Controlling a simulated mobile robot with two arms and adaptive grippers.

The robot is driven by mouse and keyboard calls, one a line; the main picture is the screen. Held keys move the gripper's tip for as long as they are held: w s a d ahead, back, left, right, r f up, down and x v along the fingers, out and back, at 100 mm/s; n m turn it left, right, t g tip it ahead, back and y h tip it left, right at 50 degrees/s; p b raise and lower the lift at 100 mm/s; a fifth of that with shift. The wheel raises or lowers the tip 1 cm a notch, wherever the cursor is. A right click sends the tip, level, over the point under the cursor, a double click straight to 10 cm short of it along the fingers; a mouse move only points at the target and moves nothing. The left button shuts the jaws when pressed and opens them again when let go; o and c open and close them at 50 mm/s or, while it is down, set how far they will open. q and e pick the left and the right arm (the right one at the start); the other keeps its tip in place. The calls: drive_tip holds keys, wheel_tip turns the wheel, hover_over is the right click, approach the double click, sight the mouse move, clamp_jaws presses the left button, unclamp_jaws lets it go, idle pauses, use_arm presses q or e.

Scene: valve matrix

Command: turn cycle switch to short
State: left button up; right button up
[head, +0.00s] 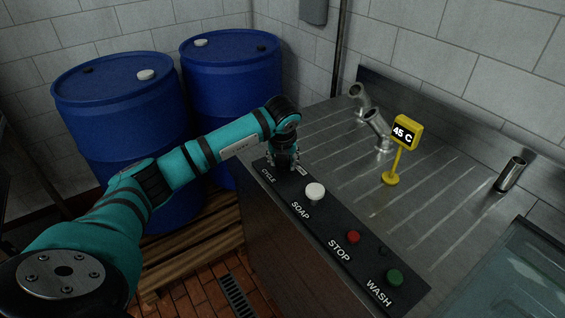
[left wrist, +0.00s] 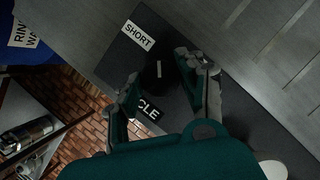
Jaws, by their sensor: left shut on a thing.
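The cycle switch is a round black knob (left wrist: 157,78) with a short white mark on it, seen in the left wrist view. The white SHORT label (left wrist: 138,35) is above and left of the knob; the CYCLE label (left wrist: 149,112) is below it, partly covered by a finger. My left gripper (left wrist: 163,74) has its fingers on either side of the knob and is shut on it. In the head view my left gripper (head: 284,160) is at the far end of the black control panel (head: 325,222), hiding the knob. My right gripper is not in view.
A white SOAP button (head: 315,191), a red STOP button (head: 353,237) and a green WASH button (head: 394,277) run along the panel. A yellow 45 C display (head: 405,133) stands on the metal counter (head: 335,150). Blue drums (head: 120,110) stand on a wooden pallet at left.

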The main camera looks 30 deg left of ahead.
use_arm(q)
drive_tip(key=shift+r+n, duration=0.1)
drive_tip(key=shift+n, duration=0.3)
drive_tip(key=o, duration=1.1)
drive_tip(key=shift+o, duration=0.2)
drive_tip(key=v, duration=1.2)
drive_tip(key=shift+d, duration=0.15)
